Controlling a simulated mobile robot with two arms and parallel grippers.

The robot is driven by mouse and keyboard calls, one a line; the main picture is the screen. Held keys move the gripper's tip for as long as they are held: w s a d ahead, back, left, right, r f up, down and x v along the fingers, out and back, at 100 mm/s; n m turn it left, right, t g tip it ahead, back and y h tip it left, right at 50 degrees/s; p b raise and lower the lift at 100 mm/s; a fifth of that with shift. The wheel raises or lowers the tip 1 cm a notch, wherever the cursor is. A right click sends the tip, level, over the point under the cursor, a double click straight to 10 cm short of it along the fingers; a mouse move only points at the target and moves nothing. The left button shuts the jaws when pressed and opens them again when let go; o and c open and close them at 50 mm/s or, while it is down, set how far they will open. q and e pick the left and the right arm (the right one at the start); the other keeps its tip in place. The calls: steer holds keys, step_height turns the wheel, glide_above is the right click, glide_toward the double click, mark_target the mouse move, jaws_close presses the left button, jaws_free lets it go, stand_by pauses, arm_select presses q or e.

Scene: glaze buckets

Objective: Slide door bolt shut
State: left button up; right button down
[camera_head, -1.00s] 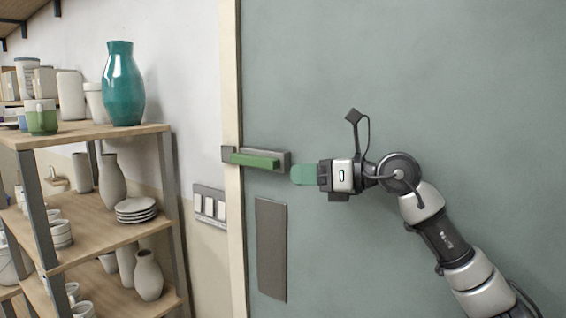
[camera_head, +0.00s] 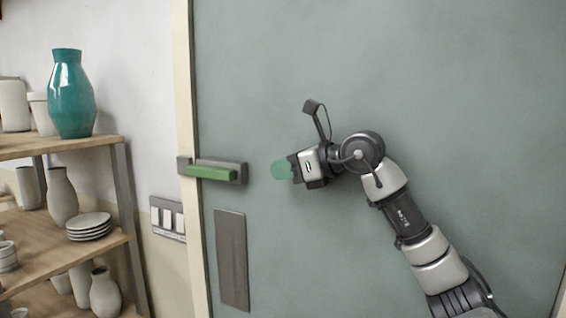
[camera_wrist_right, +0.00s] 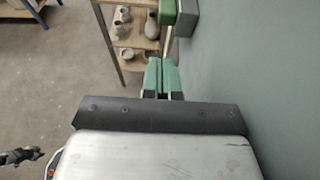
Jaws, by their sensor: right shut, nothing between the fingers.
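The green door bolt (camera_head: 211,173) sits on its grey mount (camera_head: 240,172) at the left edge of the grey-green door (camera_head: 400,70). The bolt reaches left to the small grey catch (camera_head: 183,165) on the door frame. My right gripper (camera_head: 275,171), with green fingertips, is to the right of the bolt, apart from it, shut and empty. In the right wrist view its fingers (camera_wrist_right: 162,76) are together, and the bolt's green end (camera_wrist_right: 167,12) shows beyond them at the top.
A wooden shelf (camera_head: 100,146) with a teal vase (camera_head: 71,95), white plates (camera_head: 89,227) and pale pottery stands at the left. A switch panel (camera_head: 168,218) is on the wall. A dark plate (camera_head: 232,260) is on the door below the bolt.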

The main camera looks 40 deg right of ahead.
steer(key=p, duration=0.4)
glide_toward(223, 171)
steer(key=x, duration=0.2)
steer(key=f+x, duration=0.1)
steer(key=x, duration=0.1)
steer(key=shift+w+f, duration=0.15)
steer(key=shift+w, duration=0.05)
steer(key=shift+w+a+f, duration=0.15)
steer(key=shift+w+a, duration=0.05)
steer(key=shift+w, duration=0.25)
steer(key=shift+w+a+p, duration=0.15)
steer(key=shift+w+p, duration=0.15)
steer(key=shift+p, duration=0.25)
steer(key=w+p, duration=0.1)
steer(key=w+a, duration=0.1)
steer(key=w, duration=0.1)
steer(key=shift+w+a+p, duration=0.2)
steer(key=shift+p, duration=0.2)
steer(key=shift+s, duration=0.1)
